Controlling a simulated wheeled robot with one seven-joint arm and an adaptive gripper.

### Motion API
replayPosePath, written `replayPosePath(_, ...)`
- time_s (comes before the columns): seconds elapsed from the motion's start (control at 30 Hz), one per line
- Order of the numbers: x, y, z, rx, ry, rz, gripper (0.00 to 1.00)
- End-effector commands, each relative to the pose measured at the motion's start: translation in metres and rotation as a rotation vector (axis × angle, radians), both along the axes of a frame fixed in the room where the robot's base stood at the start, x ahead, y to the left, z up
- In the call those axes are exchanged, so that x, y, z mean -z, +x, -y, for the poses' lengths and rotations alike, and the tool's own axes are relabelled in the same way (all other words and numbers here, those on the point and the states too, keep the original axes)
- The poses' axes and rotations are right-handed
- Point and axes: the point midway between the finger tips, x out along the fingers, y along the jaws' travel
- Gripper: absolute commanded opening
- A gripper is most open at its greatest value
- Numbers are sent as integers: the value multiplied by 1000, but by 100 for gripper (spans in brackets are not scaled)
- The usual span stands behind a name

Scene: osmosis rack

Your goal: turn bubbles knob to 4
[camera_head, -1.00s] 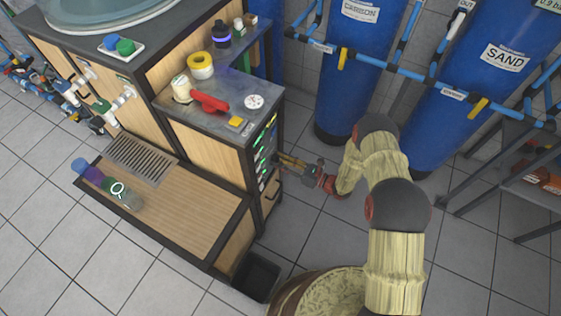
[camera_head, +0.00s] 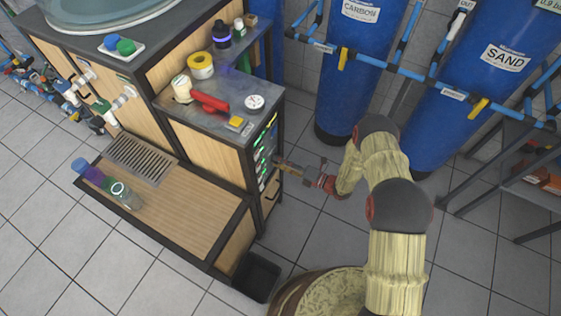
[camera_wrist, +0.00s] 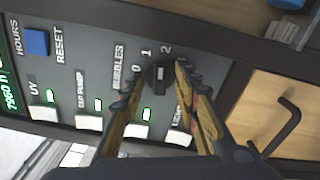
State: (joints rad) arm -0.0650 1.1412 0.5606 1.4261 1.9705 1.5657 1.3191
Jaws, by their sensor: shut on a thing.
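The bubbles knob (camera_wrist: 159,74) is a small dark knob on the grey control panel (camera_wrist: 95,55), under the printed numbers 0, 1 and 2 in the wrist view. The BUBBLES label (camera_wrist: 119,67) runs beside it. My gripper (camera_wrist: 161,78) has one finger on each side of the knob and is shut on it. The right finger hides the scale past 2. I cannot make out where the knob points. In the head view my gripper (camera_head: 280,163) reaches the panel on the cabinet's right side; the knob is hidden there.
White switches with green lights, such as the UV switch (camera_wrist: 44,109), line the panel below the knob. A blue reset button (camera_wrist: 37,41) is at the left. A drawer handle (camera_wrist: 277,132) sticks out at the right. A black bin (camera_head: 256,276) stands on the floor.

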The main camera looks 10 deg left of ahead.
Motion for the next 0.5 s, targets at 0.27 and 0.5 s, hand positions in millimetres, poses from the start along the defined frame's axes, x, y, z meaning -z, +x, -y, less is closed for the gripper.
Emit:
replayPosePath(0.27, 0, 1, 1, 3, 85, -248, 6)
replayPosePath(0.5, 0, 1, 1, 3, 160, -464, 6)
